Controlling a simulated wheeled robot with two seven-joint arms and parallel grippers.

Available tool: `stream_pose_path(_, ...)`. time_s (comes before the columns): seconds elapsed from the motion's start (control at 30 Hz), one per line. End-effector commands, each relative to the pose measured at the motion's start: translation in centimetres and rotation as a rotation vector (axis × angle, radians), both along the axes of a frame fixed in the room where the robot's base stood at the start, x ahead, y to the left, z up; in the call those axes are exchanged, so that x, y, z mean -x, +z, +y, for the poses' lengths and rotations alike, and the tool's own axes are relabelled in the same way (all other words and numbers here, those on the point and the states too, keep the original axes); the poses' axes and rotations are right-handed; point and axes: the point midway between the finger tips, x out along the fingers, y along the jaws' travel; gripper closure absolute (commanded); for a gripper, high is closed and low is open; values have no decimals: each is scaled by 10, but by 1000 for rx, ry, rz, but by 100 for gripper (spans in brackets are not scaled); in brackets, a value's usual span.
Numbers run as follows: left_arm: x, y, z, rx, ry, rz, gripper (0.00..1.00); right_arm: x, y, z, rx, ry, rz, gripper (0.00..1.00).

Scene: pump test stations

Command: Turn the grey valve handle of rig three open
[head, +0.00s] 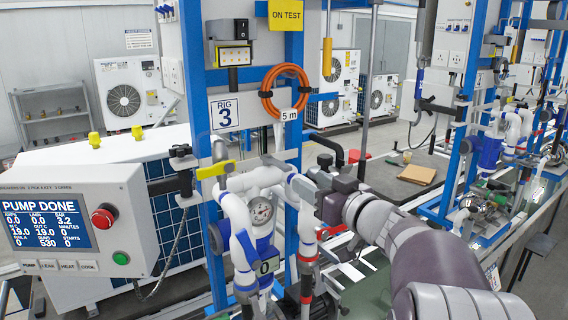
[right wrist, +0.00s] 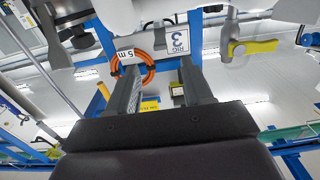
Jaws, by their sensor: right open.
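Rig three carries the sign RIG 3 (head: 224,113). A grey lever, which looks like the grey valve handle (head: 279,165), sits at the top of the white pipework, partly hidden near my gripper. In the right wrist view a grey tapered lever (right wrist: 53,38) shows at upper left, outside the fingers. My right gripper (head: 308,183) reaches in from the right beside the pipework. Its two fingers (right wrist: 162,92) stand apart with nothing between them. I cannot tell whether it touches the handle. My left gripper is not in view.
A yellow handle (head: 215,169) sits on the left pipe. A pressure gauge (head: 261,211) is between the pipes. A control box (head: 78,225) reading PUMP DONE stands at left. An orange hose coil (head: 268,102) hangs behind. Other rigs (head: 490,145) line the right.

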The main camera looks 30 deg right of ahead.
Motion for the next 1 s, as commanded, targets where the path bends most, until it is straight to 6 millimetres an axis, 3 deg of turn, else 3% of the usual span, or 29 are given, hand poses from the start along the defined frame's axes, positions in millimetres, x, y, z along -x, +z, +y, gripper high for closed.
stream_pose_path(0.2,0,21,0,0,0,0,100,-56,4,5,-3,3,3,49)
stream_pose_path(0.4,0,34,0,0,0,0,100,-97,3,9,-2,0,2,49)
stream_pose_path(0.57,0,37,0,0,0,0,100,-111,1,9,-1,-2,2,49)
stream_pose_path(0.8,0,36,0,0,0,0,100,-112,-1,9,0,-3,2,49)
stream_pose_path(0.83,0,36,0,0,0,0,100,-112,-1,9,0,-3,2,53)
stream_pose_path(0.97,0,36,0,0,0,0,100,-112,-1,9,0,-3,2,95)
stream_pose_path(1.0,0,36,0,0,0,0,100,-112,-1,9,0,-3,2,100)
